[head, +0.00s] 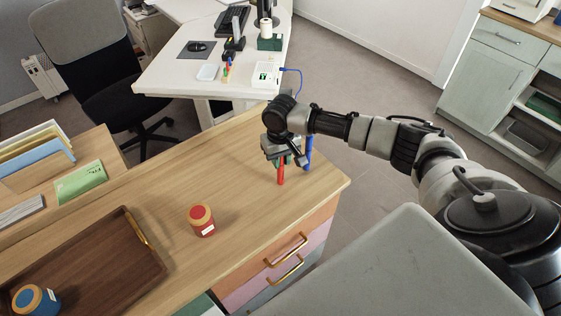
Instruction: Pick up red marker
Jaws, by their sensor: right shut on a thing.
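The red marker (281,173) hangs upright below my right gripper (284,157), near the far right corner of the wooden desk. My right gripper is shut on it, and the gripper body hides its upper part. I cannot tell whether its lower end touches the desk. A blue marker (309,152) stands upright just right of the gripper. A bit of green shows between the fingers and may be another marker. My left gripper is not in view.
A file holder with folders (40,155) and a green booklet (81,182) are at left. A white desk (185,75) stands behind.

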